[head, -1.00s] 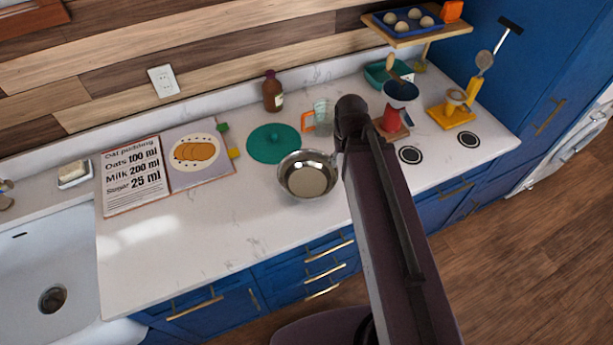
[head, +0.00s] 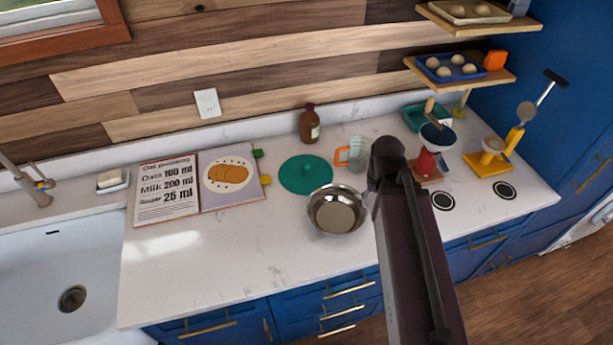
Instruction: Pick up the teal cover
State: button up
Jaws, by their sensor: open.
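The teal cover (head: 303,171) is a round, flat disc with a small knob. It lies on the white counter, behind and a little left of a shiny metal pan (head: 336,211). My arm reaches in from the lower right, and its upper end stands right of the pan. My gripper itself cannot be made out; it is hidden behind the arm or out of the picture. Nothing visible touches the cover.
An open recipe book (head: 199,187) lies left of the cover. A brown bottle (head: 309,124) stands behind it, and a clear cup with an orange handle (head: 354,154) is to its right. The sink (head: 60,270) is far left. The front middle counter (head: 220,265) is clear.

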dwell(0.4)
notch_tip(320, 180, down, 6)
jog(key=b, duration=0.6)
jog(key=shift+r, duration=0.1)
dwell(0.4)
